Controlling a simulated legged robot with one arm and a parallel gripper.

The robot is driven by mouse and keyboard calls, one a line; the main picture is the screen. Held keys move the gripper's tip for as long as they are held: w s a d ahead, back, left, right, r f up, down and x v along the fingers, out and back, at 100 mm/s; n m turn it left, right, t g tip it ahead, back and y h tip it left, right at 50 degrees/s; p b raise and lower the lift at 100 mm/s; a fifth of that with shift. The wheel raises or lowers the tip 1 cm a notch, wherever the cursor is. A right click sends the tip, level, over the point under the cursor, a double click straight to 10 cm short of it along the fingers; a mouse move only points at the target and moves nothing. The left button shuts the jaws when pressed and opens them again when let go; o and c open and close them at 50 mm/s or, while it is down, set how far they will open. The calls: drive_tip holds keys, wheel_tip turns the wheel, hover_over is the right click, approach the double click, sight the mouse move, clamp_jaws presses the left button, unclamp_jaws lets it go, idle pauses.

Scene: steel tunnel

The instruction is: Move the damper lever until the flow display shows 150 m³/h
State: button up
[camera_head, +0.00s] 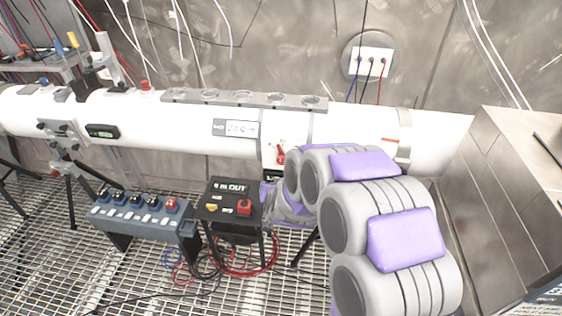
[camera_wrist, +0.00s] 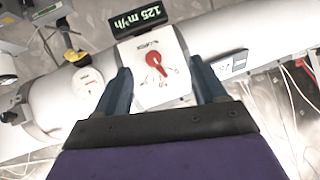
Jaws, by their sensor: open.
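The damper lever (camera_wrist: 156,62) is a red knob-like lever on a white plate with a printed scale, mounted on the white pipe. It also shows in the head view (camera_head: 280,156). The flow display (camera_wrist: 138,18) is black with green digits and reads 125 m³/h, tilted in the wrist view beside the lever plate. My gripper (camera_wrist: 163,86) is open, with its two dark fingers on either side of the lever plate. The lever lies between and slightly beyond the fingertips, and no contact with it is visible. In the head view my arm hides most of the gripper.
The white pipe (camera_head: 440,135) runs across in front of a steel wall. A blue button box (camera_head: 140,215) and a black box with a red switch (camera_head: 228,205) stand below it. Cables lie on the grated floor. A metal block (camera_head: 500,190) stands at right.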

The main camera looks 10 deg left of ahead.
sight(281, 162)
drive_tip(key=shift+w+f+t+h, duration=1.6)
drive_tip(key=shift+w+f+t, duration=0.3)
drive_tip(key=shift+f+t, duration=1.9)
drive_tip(key=w+b, duration=0.1)
drive_tip(key=w, duration=1.5)
drive_tip(key=shift+w+a, duration=0.15)
drive_tip(key=shift+w, duration=0.15)
drive_tip(key=shift+c, duration=0.4)
drive_tip(key=c, duration=1)
drive_tip(key=shift+m+b, duration=0.6)
drive_tip(key=shift+m, duration=0.5)
